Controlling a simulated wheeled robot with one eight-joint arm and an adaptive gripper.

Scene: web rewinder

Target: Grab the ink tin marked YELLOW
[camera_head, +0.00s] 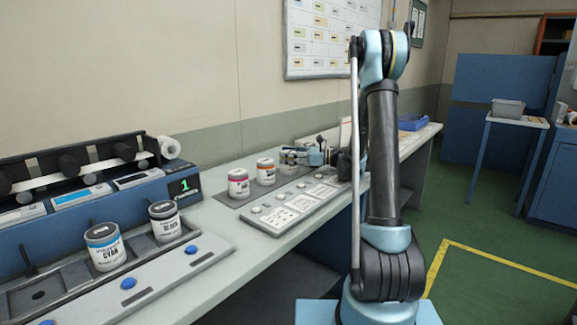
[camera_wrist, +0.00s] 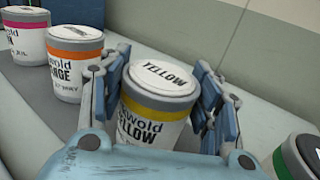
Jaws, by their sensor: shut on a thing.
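The ink tin marked YELLOW (camera_wrist: 156,104) is white with a grey lid edge and a yellow band. In the wrist view it is upright between the fingers of my gripper (camera_wrist: 160,88), which is shut on it from both sides. Its base is hidden by my gripper's body. In the head view my gripper (camera_head: 306,156) is at the bench row, with the tin (camera_head: 288,169) partly covered by it. I cannot tell whether the tin's base touches the bench.
An orange-banded tin (camera_wrist: 75,65) and a magenta-banded tin (camera_wrist: 27,38) stand to the left, a green-banded tin (camera_wrist: 296,160) to the right. A button panel (camera_head: 292,202) lies in front of the row. CYAN (camera_head: 107,250) and black-labelled (camera_head: 166,226) tins stand at the machine.

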